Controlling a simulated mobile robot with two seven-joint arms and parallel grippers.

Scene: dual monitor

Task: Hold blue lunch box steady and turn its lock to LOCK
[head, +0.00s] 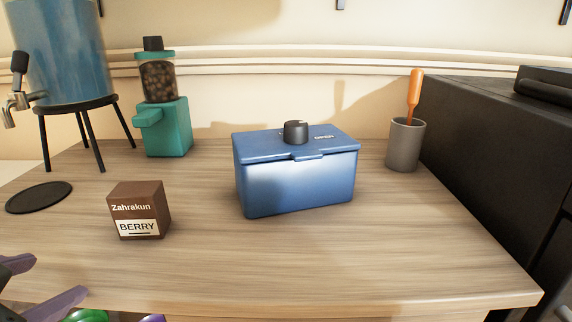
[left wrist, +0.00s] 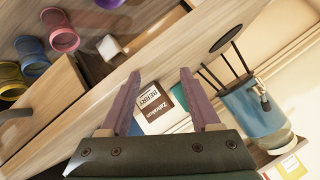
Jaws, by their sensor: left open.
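The blue lunch box (head: 298,183) stands upright on the wooden counter, lid closed. Its lock is a round black knob (head: 296,132) on top of the lid. The word OPEN shows on the lid to the right of the knob; any LOCK marking is not readable. My left gripper (head: 58,278) is at the lower left in the head view, near the counter's front edge and well away from the box. In the left wrist view its two purple fingers (left wrist: 158,78) are spread with nothing held between them. My right gripper is not in view.
A brown BERRY carton (head: 139,211) stands left of the box. Behind are a teal grinder (head: 170,128) and a blue dispenser (head: 62,60). A grey cup (head: 404,146) with an orange-handled tool stands right, beside a black appliance (head: 500,150). Counter in front of the box is clear.

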